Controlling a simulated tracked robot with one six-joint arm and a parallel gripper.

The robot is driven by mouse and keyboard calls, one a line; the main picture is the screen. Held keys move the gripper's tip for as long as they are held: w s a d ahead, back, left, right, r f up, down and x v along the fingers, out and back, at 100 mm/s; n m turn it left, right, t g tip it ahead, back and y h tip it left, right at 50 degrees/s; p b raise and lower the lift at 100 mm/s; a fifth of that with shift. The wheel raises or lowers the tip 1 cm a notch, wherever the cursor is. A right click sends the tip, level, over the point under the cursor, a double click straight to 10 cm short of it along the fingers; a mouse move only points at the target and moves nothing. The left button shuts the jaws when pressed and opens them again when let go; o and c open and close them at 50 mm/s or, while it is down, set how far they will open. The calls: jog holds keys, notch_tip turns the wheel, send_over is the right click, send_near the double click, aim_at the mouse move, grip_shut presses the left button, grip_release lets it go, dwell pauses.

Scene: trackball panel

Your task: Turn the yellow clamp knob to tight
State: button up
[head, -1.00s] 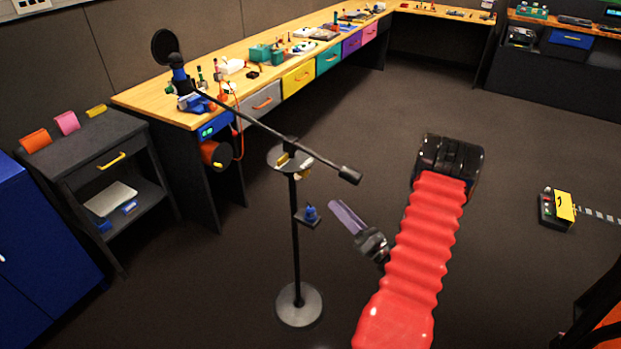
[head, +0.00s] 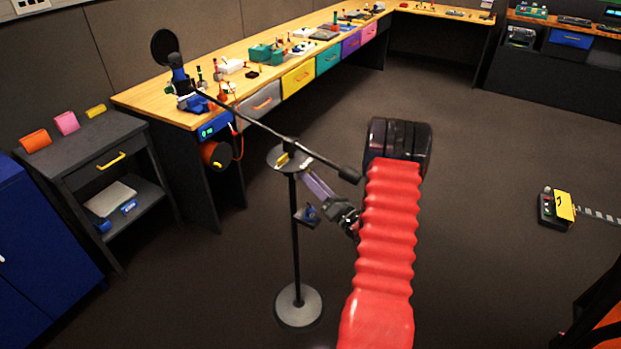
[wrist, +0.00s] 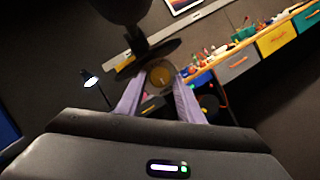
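The yellow clamp knob (wrist: 160,75) shows in the wrist view as a dull yellow disc, between and just beyond my fingertips. My gripper (wrist: 158,84) is open, with one purple finger on each side of the knob. I cannot tell whether either finger touches it. In the head view my gripper (head: 306,176) reaches the head of the black stand (head: 295,235), just below the round plate (head: 273,156). There my fingers hide the knob. A yellow piece (head: 283,160) shows at the stand's head, by the plate.
A black boom (head: 260,126) crosses the stand, with a dark disc (head: 164,46) at its far end. A small shelf with a blue item (head: 308,213) sits on the pole below my gripper. The workbench (head: 150,98) stands behind.

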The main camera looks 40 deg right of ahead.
jog(key=shift+w+r, duration=0.1)
jog(key=shift+w, duration=0.3)
jog(key=shift+c, duration=0.2)
jog(key=c, duration=0.7)
jog(key=shift+d, duration=0.1)
jog(key=shift+c, duration=0.3)
